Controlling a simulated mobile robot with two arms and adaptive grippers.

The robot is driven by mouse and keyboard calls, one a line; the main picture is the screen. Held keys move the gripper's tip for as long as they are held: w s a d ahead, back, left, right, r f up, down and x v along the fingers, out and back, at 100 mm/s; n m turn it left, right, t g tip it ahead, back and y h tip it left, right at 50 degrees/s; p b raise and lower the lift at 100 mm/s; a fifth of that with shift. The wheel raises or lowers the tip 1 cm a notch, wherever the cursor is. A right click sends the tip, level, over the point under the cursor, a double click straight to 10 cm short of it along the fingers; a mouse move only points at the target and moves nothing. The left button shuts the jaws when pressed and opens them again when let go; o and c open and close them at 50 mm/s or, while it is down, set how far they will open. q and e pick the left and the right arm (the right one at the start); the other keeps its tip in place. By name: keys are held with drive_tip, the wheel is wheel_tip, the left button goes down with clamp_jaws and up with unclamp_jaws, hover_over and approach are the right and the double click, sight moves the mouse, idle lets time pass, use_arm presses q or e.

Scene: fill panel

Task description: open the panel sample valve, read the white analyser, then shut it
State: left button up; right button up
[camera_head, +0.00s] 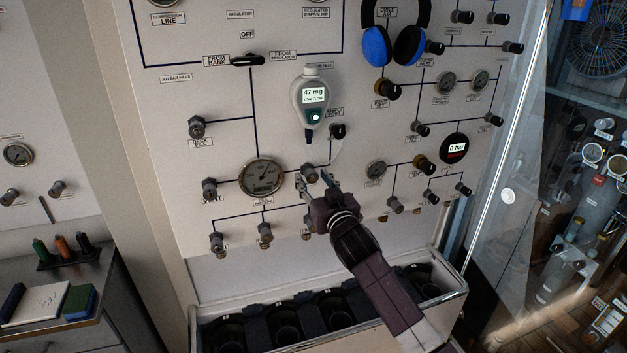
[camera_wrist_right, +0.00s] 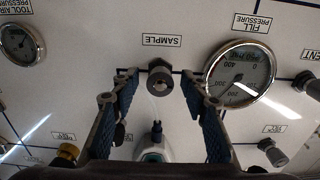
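The white analyser (camera_head: 312,95) hangs upright on the panel. Its lit screen reads 47 mg, with a smaller line that looks like LOW FLOW. Its lower end also shows in the right wrist view (camera_wrist_right: 155,148). The sample valve (camera_wrist_right: 160,80) is a dark round knob beside the SAMPLE label (camera_wrist_right: 162,40); it also shows in the head view (camera_head: 309,171), below the analyser. My right gripper (camera_head: 314,180) is at this knob. In the right wrist view its fingers (camera_wrist_right: 160,88) stand apart, one each side of the knob, with gaps visible. My left gripper is out of view.
A large fill pressure gauge (camera_head: 262,177) is left of the valve. Other knobs surround it, including one (camera_head: 338,131) beside the analyser. Blue headphones (camera_head: 393,45) hang above right. An open bin with dark holders (camera_head: 330,312) lies below. A glass door edge (camera_head: 508,150) stands right.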

clamp_jaws()
drive_tip(key=shift+n, duration=0.3)
drive_tip(key=shift+n, duration=3)
drive_tip(key=shift+o, duration=0.3)
unclamp_jaws()
drive_tip(key=shift+d, duration=0.1)
drive_tip(key=v, duration=1.2)
